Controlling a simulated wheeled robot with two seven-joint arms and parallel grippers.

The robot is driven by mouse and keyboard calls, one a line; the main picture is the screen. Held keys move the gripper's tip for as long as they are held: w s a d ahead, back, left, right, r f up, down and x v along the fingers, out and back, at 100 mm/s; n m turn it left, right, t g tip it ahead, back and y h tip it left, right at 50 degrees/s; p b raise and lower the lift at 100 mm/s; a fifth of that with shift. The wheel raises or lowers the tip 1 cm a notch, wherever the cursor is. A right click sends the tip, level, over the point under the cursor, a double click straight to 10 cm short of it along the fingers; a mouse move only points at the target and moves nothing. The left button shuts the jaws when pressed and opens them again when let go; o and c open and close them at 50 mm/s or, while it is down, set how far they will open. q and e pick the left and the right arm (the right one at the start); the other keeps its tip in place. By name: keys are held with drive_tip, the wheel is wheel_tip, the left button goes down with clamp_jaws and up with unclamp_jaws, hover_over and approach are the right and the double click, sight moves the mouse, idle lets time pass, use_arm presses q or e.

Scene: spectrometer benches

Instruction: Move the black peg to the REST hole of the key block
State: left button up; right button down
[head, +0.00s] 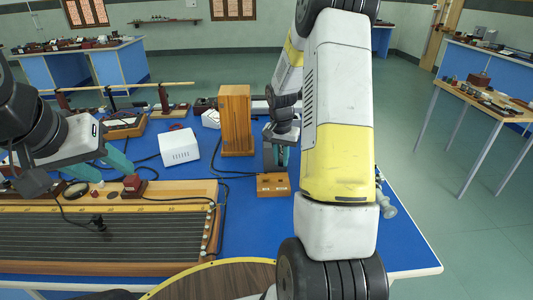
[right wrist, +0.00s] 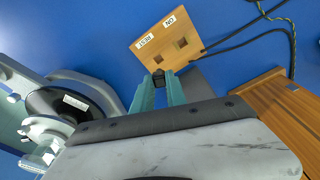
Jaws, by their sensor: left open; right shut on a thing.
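The key block (head: 273,187) is a small wooden block on the blue bench. In the right wrist view the key block (right wrist: 148,27) shows white REST and ON labels and two square holes, both looking empty. My right gripper (right wrist: 158,81) is shut on the black peg (right wrist: 158,76), held between its teal fingertips. The peg appears beside the REST hole (right wrist: 158,60), near the block's edge; its height above the block is unclear. In the head view the right gripper (head: 276,160) is just behind the block.
A tall wooden box (head: 235,120) stands behind and left of the key block. A white box (head: 179,146) and black cables lie further left. The long wire board (head: 110,232) fills the front left. Blue bench to the right of the block is partly hidden by my arm.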

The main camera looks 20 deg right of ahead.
sight(281, 167)
drive_tip(key=shift+f, duration=3.2)
drive_tip(key=c, duration=1.3)
unclamp_jaws()
drive_tip(key=shift+o, duration=0.2)
drive_tip(key=r, duration=0.7)
drive_tip(key=shift+s+a+r, duration=0.3)
drive_tip(key=shift+s+r, duration=0.05)
drive_tip(key=shift+s, duration=0.05)
